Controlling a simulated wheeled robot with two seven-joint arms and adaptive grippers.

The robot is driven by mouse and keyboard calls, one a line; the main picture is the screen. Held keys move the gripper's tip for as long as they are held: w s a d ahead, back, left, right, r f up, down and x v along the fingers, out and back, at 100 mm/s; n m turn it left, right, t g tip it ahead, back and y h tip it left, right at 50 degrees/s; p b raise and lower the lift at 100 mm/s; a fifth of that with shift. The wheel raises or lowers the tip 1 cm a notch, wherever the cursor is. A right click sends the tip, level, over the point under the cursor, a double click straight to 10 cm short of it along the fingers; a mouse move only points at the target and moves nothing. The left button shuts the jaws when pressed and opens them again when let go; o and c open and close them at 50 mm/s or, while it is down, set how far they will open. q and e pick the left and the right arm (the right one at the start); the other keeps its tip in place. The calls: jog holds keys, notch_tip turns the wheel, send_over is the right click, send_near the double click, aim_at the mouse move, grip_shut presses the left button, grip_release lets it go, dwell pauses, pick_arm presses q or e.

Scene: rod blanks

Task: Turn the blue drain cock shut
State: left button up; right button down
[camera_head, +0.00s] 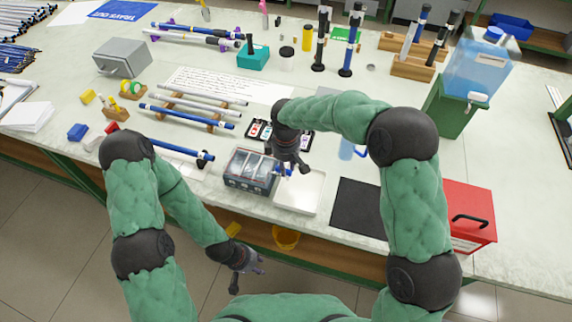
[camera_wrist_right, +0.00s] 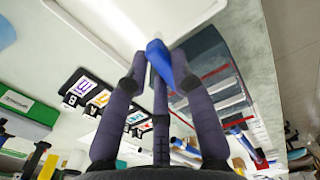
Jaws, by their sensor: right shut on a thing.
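The blue drain cock (camera_wrist_right: 157,58) shows between my right gripper's fingertips in the wrist view. In the head view only a little blue (camera_head: 287,170) shows at the fingers, beside the right side of a grey box with a clear lid (camera_head: 249,170). My right gripper (camera_head: 291,168) points down there and is shut on the cock; its fingers (camera_wrist_right: 158,75) close around it in the wrist view. The cock's joint with the box is partly hidden by the fingers. My left gripper (camera_head: 249,279) is open and empty, low in front of the bench.
A white tray (camera_head: 311,192) lies right of the box, under the right gripper. A black mat (camera_head: 358,208) and a red case (camera_head: 469,215) stand farther right. A rack with blue and grey rods (camera_head: 192,116) is at the left. A card of small samples (camera_head: 262,131) lies behind.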

jog(key=m, duration=0.3)
jog(key=shift+s+a+p, duration=0.1)
jog(key=shift+s+p, duration=0.2)
jog(key=shift+p, duration=0.05)
jog(key=shift+s+a+m, duration=0.15)
jog(key=shift+a+m, duration=0.15)
jog(key=shift+m, duration=1.95)
jog(key=shift+s+a+m, duration=0.2)
jog(key=shift+a+m, duration=0.05)
jog(key=shift+m, duration=1.95)
jog(key=shift+s+a+m, duration=0.15)
jog(key=shift+a+m, duration=0.15)
jog(key=shift+m, duration=1.95)
jog(key=c, duration=1)
grip_release()
jog(key=shift+c, duration=0.2)
